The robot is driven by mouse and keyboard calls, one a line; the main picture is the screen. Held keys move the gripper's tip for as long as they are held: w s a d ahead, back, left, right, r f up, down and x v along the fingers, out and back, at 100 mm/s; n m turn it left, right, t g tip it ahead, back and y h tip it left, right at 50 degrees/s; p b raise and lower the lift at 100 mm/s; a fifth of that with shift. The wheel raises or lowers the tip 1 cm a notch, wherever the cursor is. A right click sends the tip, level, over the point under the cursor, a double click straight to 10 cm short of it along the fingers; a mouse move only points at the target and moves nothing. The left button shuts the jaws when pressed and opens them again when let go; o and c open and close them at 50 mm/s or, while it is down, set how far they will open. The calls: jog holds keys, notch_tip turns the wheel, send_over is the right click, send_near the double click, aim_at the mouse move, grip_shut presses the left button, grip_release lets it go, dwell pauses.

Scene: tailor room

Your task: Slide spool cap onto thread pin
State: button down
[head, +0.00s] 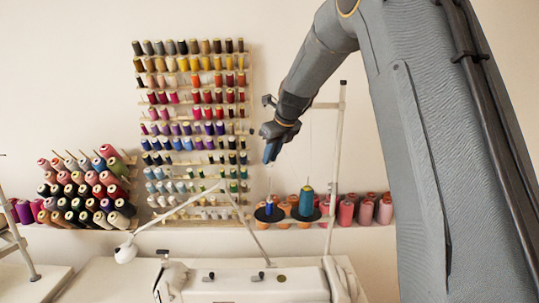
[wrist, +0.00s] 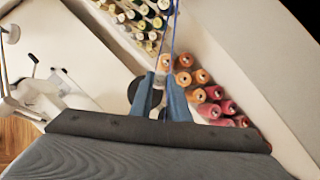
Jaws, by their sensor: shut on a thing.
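My gripper (head: 270,152) is above the left spool holder of the sewing machine's thread stand in the head view. In the wrist view its blue fingers (wrist: 164,88) are closed around a small pale piece (wrist: 160,82), which seems to be the spool cap; the fingers partly hide it. In the head view I cannot make the cap out. A thin thread pin (head: 270,184) rises from a blue spool (head: 269,205) on a black dish, below the fingertips. The cap's exact alignment with the pin cannot be told.
A teal spool (head: 306,201) stands on the second black dish to the right, beside the stand's white upright (head: 337,170). Orange and red cones (head: 366,210) line the shelf behind. A wall rack (head: 190,120) holds many spools. The white sewing machine (head: 250,283) is below.

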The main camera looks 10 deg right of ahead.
jog(key=s+f+g+p, duration=0.1)
jog(key=s+f+g, duration=0.1)
jog(key=s+f, duration=0.5)
jog(key=shift+a+f, duration=0.15)
jog(key=shift+f, duration=0.55)
jog(key=shift+s+p, duration=0.55)
jog(key=shift+s, duration=0.35)
jog(key=shift+w+p, duration=0.1)
jog(key=shift+p, duration=0.35)
dwell(0.3)
jog(key=shift+r+p, duration=1.3)
jog(key=shift+r, duration=0.1)
jog(key=shift+r+p, duration=0.7)
jog(key=shift+r, duration=0.6)
jog(key=shift+r, duration=1.3)
